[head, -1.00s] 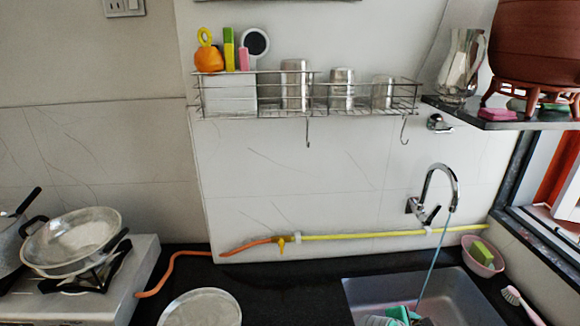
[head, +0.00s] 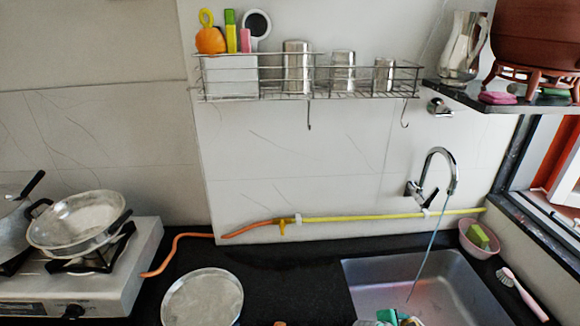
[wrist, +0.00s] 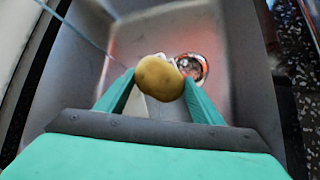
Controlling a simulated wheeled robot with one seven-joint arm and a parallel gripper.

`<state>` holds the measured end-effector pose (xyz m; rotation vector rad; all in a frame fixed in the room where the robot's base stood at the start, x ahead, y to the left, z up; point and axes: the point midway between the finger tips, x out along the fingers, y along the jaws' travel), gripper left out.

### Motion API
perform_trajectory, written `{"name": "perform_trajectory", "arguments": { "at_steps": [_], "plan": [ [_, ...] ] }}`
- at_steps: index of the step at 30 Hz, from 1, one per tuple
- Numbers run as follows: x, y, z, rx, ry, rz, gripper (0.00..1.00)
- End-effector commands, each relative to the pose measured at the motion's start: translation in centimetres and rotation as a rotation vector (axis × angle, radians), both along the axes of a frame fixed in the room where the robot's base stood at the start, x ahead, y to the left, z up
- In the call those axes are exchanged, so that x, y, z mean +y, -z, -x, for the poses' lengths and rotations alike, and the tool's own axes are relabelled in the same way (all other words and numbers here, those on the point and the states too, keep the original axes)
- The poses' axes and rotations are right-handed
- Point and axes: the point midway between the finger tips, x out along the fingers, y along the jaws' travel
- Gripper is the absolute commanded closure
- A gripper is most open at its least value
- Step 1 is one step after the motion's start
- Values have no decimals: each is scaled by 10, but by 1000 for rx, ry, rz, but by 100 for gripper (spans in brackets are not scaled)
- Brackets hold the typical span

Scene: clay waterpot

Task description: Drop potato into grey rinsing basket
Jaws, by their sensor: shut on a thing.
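My gripper (wrist: 158,82) has teal fingers, shut on a yellow-brown potato (wrist: 159,76). In the wrist view the potato is held above the grey metal sink (wrist: 235,60), near the round drain (wrist: 196,67). I cannot make out a separate grey rinsing basket in either view.
A faucet (head: 441,160) with a thin blue stream or line stands over the sink. A pink bowl (head: 480,240) sits at its back right corner. A round metal plate (head: 203,298) lies on the black counter at left. A stove with a pan (head: 78,222) is further left.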

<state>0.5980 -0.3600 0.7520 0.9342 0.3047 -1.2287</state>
Motion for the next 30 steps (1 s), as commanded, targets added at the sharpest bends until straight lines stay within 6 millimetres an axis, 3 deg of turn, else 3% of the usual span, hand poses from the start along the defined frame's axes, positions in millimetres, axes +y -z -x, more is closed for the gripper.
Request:
{"name": "perform_trajectory", "arguments": {
  "at_steps": [13, 14, 16, 30],
  "plan": [
    [-1, 8, 0, -1, 0, -1, 64],
    [-1, 8, 0, -1, 1, 0, 34],
    [0, 8, 0, -1, 1, 0, 18],
    [9, 0, 4, -2, -2, -2, 17]
  ]
}}
